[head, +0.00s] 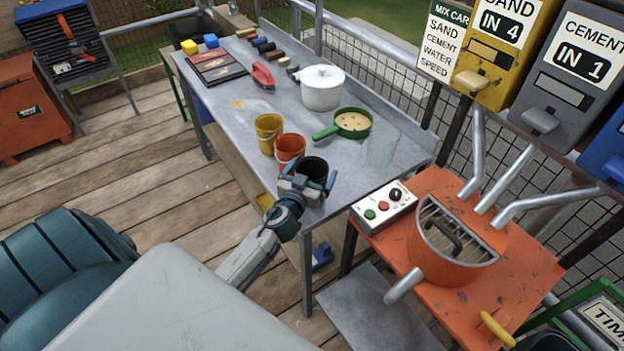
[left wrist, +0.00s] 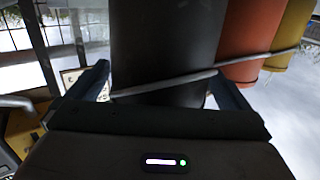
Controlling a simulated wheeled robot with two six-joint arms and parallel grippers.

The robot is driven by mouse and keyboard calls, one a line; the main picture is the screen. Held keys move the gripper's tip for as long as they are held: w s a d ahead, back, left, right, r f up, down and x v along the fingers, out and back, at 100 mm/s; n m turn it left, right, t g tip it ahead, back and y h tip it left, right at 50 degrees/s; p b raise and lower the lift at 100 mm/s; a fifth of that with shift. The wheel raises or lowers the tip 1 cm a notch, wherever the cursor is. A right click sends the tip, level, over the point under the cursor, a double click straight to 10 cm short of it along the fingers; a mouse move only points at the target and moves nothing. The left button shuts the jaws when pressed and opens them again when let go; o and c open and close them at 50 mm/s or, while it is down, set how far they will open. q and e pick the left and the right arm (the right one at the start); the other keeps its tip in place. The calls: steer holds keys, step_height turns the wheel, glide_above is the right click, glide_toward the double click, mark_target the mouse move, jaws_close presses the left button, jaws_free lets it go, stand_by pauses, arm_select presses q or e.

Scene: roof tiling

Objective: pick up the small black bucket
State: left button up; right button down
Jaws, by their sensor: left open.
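The small black bucket (head: 314,168) stands on the grey metal table near its front right corner. My left gripper (head: 308,186) is at the bucket, with its jaws open and a finger on either side of it. In the left wrist view the black bucket (left wrist: 168,45) fills the middle, between the two fingertips (left wrist: 160,85). A thin grey bar, which looks like the bucket's handle, crosses in front of it. Whether the fingers touch the bucket I cannot tell. My right gripper is in neither view.
An orange bucket (head: 290,150) stands close beside the black one, with a yellow bucket (head: 268,132) beyond it. A green pan (head: 352,123) and a white pot (head: 321,88) stand farther back. The orange mixer stand (head: 455,255) is to the right, with a control box (head: 383,207).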

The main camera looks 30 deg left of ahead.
arm_select(q)
steer(key=shift+w, duration=0.2)
steer(key=c, duration=1.1)
